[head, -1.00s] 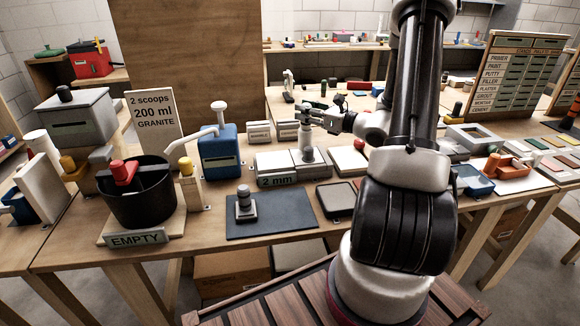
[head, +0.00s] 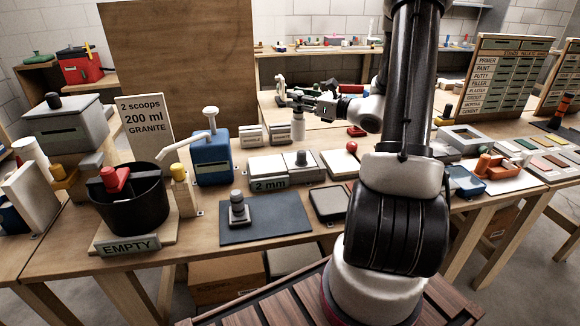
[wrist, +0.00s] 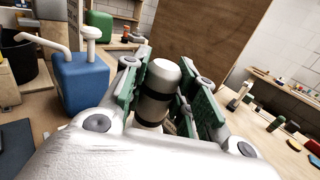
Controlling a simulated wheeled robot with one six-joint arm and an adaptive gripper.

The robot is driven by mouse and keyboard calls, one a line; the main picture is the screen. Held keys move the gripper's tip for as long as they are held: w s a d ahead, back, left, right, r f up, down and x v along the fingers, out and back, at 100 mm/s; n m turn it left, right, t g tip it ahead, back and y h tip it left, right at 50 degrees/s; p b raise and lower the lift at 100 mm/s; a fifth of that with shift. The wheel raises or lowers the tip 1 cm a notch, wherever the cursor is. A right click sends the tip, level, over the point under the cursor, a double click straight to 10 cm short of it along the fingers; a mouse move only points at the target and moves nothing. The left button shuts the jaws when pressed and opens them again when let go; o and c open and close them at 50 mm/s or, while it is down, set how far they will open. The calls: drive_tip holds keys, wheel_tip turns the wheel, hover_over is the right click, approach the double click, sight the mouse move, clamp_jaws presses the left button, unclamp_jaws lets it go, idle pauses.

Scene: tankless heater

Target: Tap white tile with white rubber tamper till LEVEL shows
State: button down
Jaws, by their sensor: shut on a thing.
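My gripper (head: 303,104) is shut on the white tamper (head: 298,128), which has a dark band, and holds it upright above the bench. In the wrist view the tamper (wrist: 156,92) sits between the green finger pads; its foot is hidden. The white tile (head: 265,167) lies on the bench below and to the left of the tamper, beside a grey block with a round grey knob (head: 301,158). The display at their front reads "2 mm" (head: 270,184). The tamper appears clear of the tile and block.
A blue pump dispenser (head: 211,158) stands left of the tile, and a black bucket (head: 128,200) farther left. A dark mat (head: 265,225) with a grey tool lies in front. A pale tile with a red knob (head: 338,164) is at right. Small pale blocks (head: 252,136) stand behind.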

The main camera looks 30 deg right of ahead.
sight(298, 118)
drive_tip(key=shift+f, duration=0.1)
wheel_tip(298, 118, down, 6)
drive_tip(key=shift+r, duration=0.1)
drive_tip(key=shift+w+f, duration=0.1)
drive_tip(key=shift+f, duration=0.1)
drive_tip(key=shift+r, duration=3.1)
